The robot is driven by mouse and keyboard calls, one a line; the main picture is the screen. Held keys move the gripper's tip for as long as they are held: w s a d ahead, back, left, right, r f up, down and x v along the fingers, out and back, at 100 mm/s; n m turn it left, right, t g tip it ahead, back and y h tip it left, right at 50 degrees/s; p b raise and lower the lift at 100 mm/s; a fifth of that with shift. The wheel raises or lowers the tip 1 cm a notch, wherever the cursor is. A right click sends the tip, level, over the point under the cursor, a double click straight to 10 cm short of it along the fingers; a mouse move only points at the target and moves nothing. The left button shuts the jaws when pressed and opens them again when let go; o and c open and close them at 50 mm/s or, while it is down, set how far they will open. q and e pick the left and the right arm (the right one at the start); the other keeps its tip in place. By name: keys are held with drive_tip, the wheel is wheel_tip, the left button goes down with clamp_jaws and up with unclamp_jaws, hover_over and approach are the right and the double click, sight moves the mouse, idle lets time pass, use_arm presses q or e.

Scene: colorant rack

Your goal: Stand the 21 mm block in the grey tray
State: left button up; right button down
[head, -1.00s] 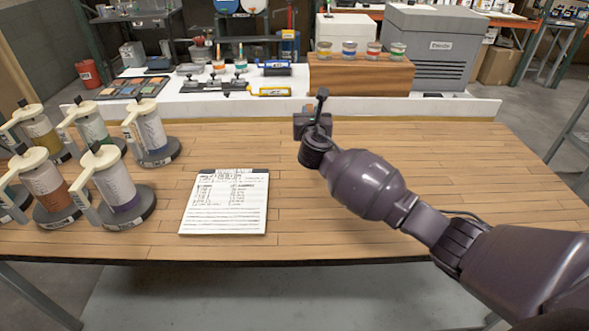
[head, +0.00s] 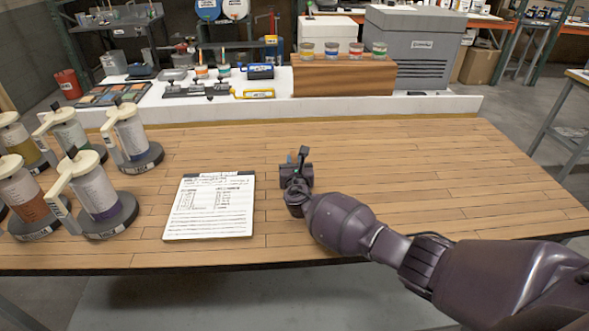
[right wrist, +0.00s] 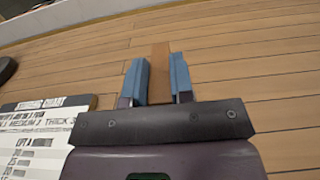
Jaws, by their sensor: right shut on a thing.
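My right gripper (head: 300,160) is over the wooden bench, right of the clipboard, in the head view. In the right wrist view its two blue fingers (right wrist: 160,80) are shut on a plain brown block (right wrist: 160,66), which stands up between them and reaches past their tips. In the head view the gripper mostly hides the block. I cannot tell the block's width or whether it touches the bench. I cannot make out with certainty which thing is the grey tray. My left gripper is not in view.
A clipboard with a printed sheet (head: 210,207) lies left of the gripper. Several pump-top canisters (head: 130,135) stand at the left. A white ledge (head: 435,104) behind carries a wooden stand with jars (head: 345,80) and a grey machine (head: 415,50). The bench's right side (head: 430,180) is clear.

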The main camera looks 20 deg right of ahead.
drive_tip(key=shift+f, duration=0.9)
drive_tip(key=shift+f, duration=0.1)
drive_tip(key=shift+f+b, duration=0.1)
drive_tip(key=shift+b, duration=0.25)
drive_tip(key=c, duration=1)
unclamp_jaws()
